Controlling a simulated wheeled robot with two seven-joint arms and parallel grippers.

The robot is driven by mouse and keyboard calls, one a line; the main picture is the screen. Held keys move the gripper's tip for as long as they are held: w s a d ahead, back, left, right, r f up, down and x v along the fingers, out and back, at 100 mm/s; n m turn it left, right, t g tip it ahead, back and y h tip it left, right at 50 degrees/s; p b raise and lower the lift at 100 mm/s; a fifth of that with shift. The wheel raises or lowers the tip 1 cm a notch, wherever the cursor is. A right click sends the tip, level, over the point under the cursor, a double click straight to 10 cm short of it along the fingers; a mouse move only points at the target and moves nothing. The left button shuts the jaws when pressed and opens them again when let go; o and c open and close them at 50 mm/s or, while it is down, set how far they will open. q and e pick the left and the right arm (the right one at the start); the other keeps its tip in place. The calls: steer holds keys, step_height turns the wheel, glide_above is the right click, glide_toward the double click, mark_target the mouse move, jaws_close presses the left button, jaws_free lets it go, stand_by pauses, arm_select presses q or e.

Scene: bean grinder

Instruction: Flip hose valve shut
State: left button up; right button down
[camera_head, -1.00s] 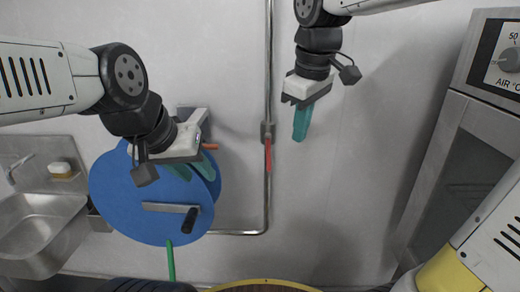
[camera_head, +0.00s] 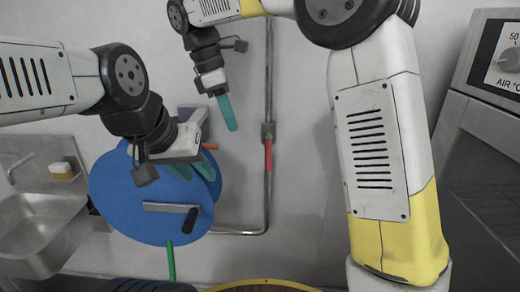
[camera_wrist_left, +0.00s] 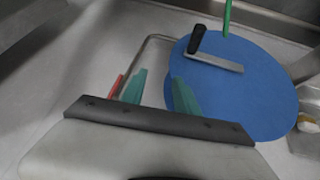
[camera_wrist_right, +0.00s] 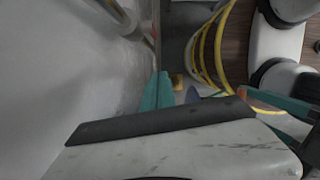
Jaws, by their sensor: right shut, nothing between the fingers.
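The red valve handle (camera_head: 268,155) points straight down along the grey wall pipe (camera_head: 268,70), below its valve body (camera_head: 268,131). It also shows as a small red strip in the left wrist view (camera_wrist_left: 115,87). My right gripper (camera_head: 229,113) is shut and empty, up and to the left of the handle and apart from it in the head view. Its teal fingers lie together in the right wrist view (camera_wrist_right: 157,92). My left gripper (camera_head: 191,172) is in front of the blue hose reel (camera_head: 125,205); its teal fingers stand apart with nothing between them.
The reel has a crank with a black grip (camera_head: 190,220) and a green hose (camera_head: 170,262) below it. A steel sink (camera_head: 35,225) is at the left. A grey oven-like unit (camera_head: 480,130) stands at the right. My right arm covers the wall right of the pipe.

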mark_target(269, 155)
steer(key=shift+f, duration=0.1)
steer(key=w+d+f, duration=0.1)
steer(key=d+f, duration=0.5)
steer(key=f, duration=0.3)
steer(key=shift+w+d+f, duration=0.15)
steer(key=shift+d, duration=0.2)
steer(key=shift+d+f+h, duration=0.15)
steer(key=shift+h, duration=0.45)
steer(key=d+h, duration=0.1)
steer(key=h, duration=0.2)
steer(key=shift+d+f, duration=0.25)
steer(key=shift+d, duration=0.1)
stand_by(0.5)
stand_by(0.3)
